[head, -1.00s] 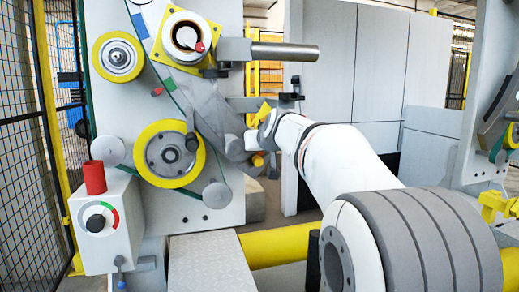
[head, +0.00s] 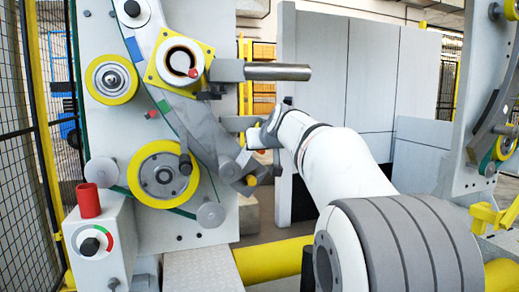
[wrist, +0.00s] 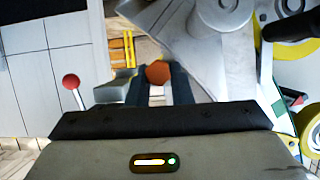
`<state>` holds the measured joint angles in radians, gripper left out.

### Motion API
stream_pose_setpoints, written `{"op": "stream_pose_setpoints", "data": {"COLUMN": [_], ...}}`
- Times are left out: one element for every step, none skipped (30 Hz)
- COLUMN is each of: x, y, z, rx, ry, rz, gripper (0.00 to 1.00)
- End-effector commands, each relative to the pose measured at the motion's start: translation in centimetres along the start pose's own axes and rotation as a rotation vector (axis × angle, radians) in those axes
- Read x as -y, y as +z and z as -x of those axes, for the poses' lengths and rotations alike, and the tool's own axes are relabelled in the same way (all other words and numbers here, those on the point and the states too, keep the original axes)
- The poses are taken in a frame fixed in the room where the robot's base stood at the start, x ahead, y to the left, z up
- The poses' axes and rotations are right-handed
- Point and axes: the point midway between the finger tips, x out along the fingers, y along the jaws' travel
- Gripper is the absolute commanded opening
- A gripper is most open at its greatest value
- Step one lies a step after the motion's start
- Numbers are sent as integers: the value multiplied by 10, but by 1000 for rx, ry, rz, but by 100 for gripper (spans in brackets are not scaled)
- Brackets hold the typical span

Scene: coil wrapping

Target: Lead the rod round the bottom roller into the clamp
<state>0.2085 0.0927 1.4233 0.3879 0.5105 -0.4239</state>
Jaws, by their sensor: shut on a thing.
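The large yellow-rimmed roller (head: 141,176), lowest on the grey machine panel, is the bottom roller. A dark block overlaps its right upper part. My gripper (wrist: 158,88) shows its two dark fingers in the wrist view, shut on an orange hexagonal end, which I take as the rod (wrist: 158,73). In the head view my wrist is right of the roller and a little higher, apart from it. The fingers are hard to separate there from the grey curved arm. The rod's length is mostly hidden, and I cannot pick out the clamp with certainty.
A smaller yellow roller (head: 111,79) and a yellow square plate with a hub (head: 180,58) sit above. A horizontal grey bar (head: 278,72) sticks out right, above my wrist. A control box (head: 98,243) with a red cylinder (head: 88,201) stands lower left.

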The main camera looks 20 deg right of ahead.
Motion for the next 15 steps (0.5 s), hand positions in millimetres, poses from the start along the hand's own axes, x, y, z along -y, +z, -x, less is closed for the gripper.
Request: {"op": "stream_pose_setpoints", "data": {"x": [-2,-2,-3,-4,-5,-6,-7,-8,-8,-9,-10,-11,-11,-12,-12], "y": [-6,-8,-10,-12,-14,-16,-18,-20,-23,-24,-26,-28,-30,-31,-32], "z": [3,4,5,6,6,7,8,9,10,11,12,13,13,14,14], "rx": [-2,-2,-2,-2,-2,-2,-2,-2,-2,-2,-2,-2,-2,-2,-2], "ry": [1,1,1,1,1,2,2,2,2,2,2,2,1,1,1], "rz": [0,-1,-1,-1,-1,-1,-1,-1,0,0,0,1,1,1,1], "gripper": [0,0,0,0,0,0,0,0,0,0,0,0,0,0,0]}}
